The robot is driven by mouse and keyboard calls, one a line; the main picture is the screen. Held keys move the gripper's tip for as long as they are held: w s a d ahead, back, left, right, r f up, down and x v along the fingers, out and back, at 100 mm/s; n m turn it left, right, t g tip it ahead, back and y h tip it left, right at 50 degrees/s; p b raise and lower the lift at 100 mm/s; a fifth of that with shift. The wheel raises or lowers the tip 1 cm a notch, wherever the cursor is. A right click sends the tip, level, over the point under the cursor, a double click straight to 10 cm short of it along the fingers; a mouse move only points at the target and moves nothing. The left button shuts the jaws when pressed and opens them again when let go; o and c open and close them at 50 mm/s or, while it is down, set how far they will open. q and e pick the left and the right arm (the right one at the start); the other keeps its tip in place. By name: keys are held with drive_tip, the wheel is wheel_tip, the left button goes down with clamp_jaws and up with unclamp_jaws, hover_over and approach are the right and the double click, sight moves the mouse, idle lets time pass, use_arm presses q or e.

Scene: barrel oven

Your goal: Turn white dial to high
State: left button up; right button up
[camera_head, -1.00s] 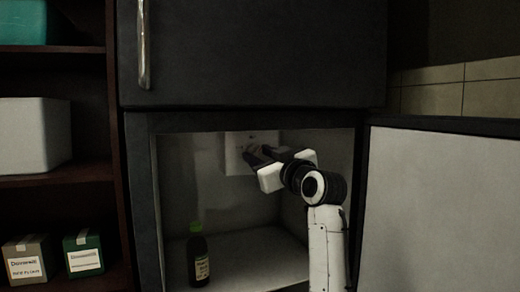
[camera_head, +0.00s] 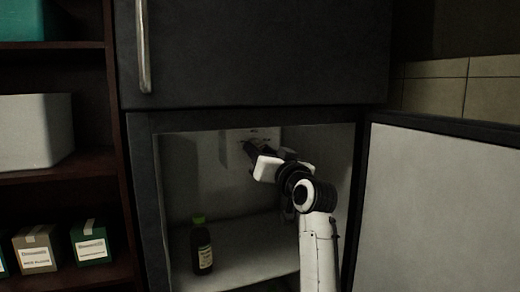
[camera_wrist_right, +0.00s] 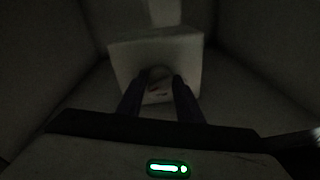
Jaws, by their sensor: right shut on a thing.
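A pale control box (camera_head: 270,133) is fixed high on the back wall inside the open lower compartment of the dark fridge. In the right wrist view the box (camera_wrist_right: 120,62) is ahead, dim, with small dark and reddish marks. The round white dial (camera_wrist_right: 158,73) sits on its face, between my two dark fingers. My right gripper (camera_head: 248,148) reaches into the compartment and is shut on the dial; in the wrist view its fingers (camera_wrist_right: 157,92) lie on either side of it. The dial's setting is too dark to read. My left gripper is not in view.
A dark bottle with a green cap (camera_head: 202,250) stands on the compartment floor, left of my right arm. The open fridge door (camera_head: 440,215) is at the right. A shelf with a white bin (camera_head: 35,130) and small boxes (camera_head: 90,243) is at the left.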

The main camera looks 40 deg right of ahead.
idle(0.3)
drive_tip(key=o, duration=0.7)
drive_tip(key=shift+o, duration=0.2)
drive_tip(key=b+v, duration=0.1)
drive_tip(key=v, duration=0.9)
drive_tip(key=shift+s, duration=0.2)
drive_tip(key=a+f+n+g+y, duration=0.1)
drive_tip(key=a+f+g, duration=0.15)
drive_tip(key=f, duration=0.85)
drive_tip(key=a+f+n+g+y, duration=0.15)
drive_tip(key=a+f, duration=0.25)
drive_tip(key=f, duration=0.6)
drive_tip(key=a+f+n+g+y, duration=0.1)
drive_tip(key=a+f+n, duration=0.15)
drive_tip(key=f, duration=0.85)
drive_tip(key=s+a+f+g+y, duration=0.1)
drive_tip(key=s+a+f, duration=0.3)
drive_tip(key=s+f, duration=0.4)
drive_tip(key=s+a+f+n+g+y, duration=0.1)
drive_tip(key=s+a+f+g, duration=0.1)
drive_tip(key=s+a+f, duration=0.3)
drive_tip(key=s+a+f+n+g+y, duration=0.1)
drive_tip(key=s+a+f, duration=0.3)
drive_tip(key=s+f, duration=0.9)
drive_tip(key=shift+a+g, duration=0.3)
drive_tip(key=shift+g, duration=0.5)
